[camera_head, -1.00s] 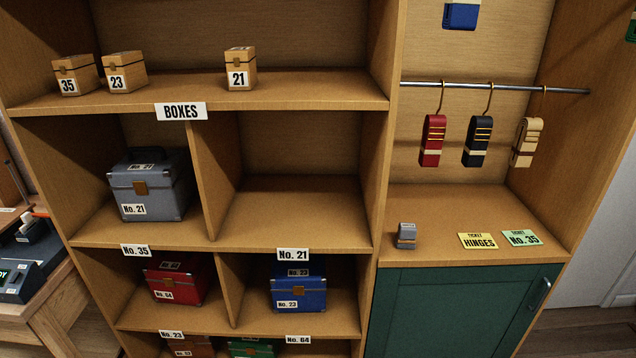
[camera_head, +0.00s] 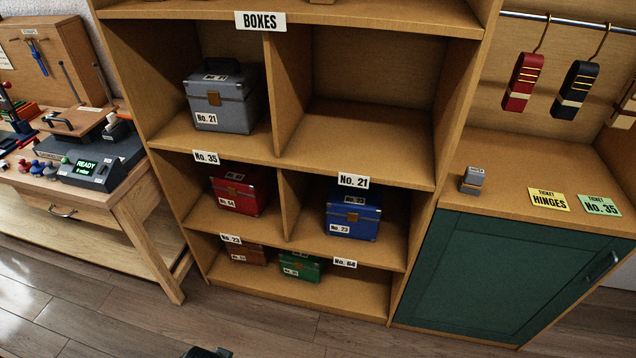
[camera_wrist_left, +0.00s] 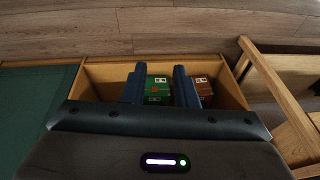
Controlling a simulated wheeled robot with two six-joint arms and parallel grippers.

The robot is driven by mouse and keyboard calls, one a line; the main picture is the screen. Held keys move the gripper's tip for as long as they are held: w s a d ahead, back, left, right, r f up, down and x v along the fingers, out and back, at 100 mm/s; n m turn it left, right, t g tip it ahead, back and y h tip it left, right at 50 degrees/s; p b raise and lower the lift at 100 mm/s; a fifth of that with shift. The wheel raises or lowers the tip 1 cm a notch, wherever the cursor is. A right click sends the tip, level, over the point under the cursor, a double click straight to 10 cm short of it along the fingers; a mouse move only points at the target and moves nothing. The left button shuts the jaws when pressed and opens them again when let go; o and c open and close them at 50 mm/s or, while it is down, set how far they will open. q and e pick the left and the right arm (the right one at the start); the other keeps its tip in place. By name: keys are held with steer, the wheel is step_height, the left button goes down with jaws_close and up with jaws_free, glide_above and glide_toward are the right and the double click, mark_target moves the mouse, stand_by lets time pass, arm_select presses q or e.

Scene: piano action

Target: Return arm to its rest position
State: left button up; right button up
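My left gripper (camera_wrist_left: 160,70) shows in the left wrist view with its two fingers apart and nothing held between them. Beyond the fingers, lower down, are the green box (camera_wrist_left: 158,90) and the brown box (camera_wrist_left: 201,88) in the bottom of the shelf unit. In the head view only a small dark piece, likely part of my arm, shows at the bottom edge. The left gripper cannot be made out there. My right arm and gripper are in neither view.
The shelf unit holds a grey box (camera_head: 223,98), red box (camera_head: 238,190), blue box (camera_head: 352,214), brown box (camera_head: 247,251) and green box (camera_head: 300,267). The upper right compartment is empty. A workbench (camera_head: 130,205) stands left; a green cabinet (camera_head: 500,275) right. Floor in front is clear.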

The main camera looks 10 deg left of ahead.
arm_select(q)
step_height(320, 180, down, 14)
steer(key=s+a, duration=0.1)
steer(key=s, duration=0.1)
steer(key=s+a+f+g, duration=0.1)
steer(key=s+f, duration=1.8)
steer(key=f, duration=0.2)
steer(key=shift+s+a+g+b, duration=0.2)
steer(key=shift+a+g+b, duration=0.1)
steer(key=shift+a+g, duration=0.1)
